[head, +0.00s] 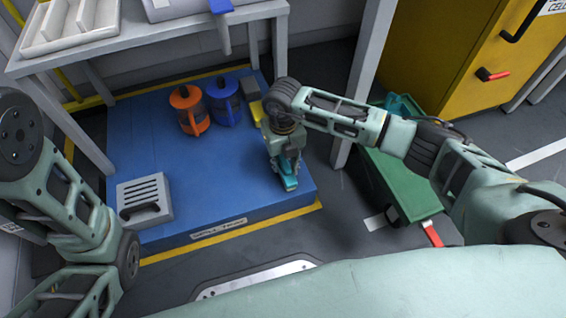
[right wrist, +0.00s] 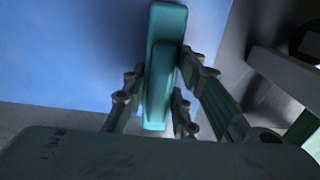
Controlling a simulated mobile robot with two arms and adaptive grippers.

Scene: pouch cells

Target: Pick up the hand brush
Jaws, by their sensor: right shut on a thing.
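The hand brush (head: 289,182) is a narrow teal piece over the right part of the blue platform. My right gripper (head: 285,166) points down and is shut on it. In the right wrist view the hand brush (right wrist: 167,30) runs lengthwise between the two fingers of my right gripper (right wrist: 161,85), with blue surface behind it. I cannot tell whether the brush touches the platform. The wrist hides part of it in the head view. My left arm shows at the left, but its gripper is out of view.
The blue platform (head: 215,200) has a yellow edge and carries an orange lantern-like item (head: 188,112), a blue one (head: 222,102) and a grey slotted box (head: 144,200). A green bin (head: 397,185) stands right, near a table leg (head: 362,75). A yellow cabinet (head: 455,50) is behind.

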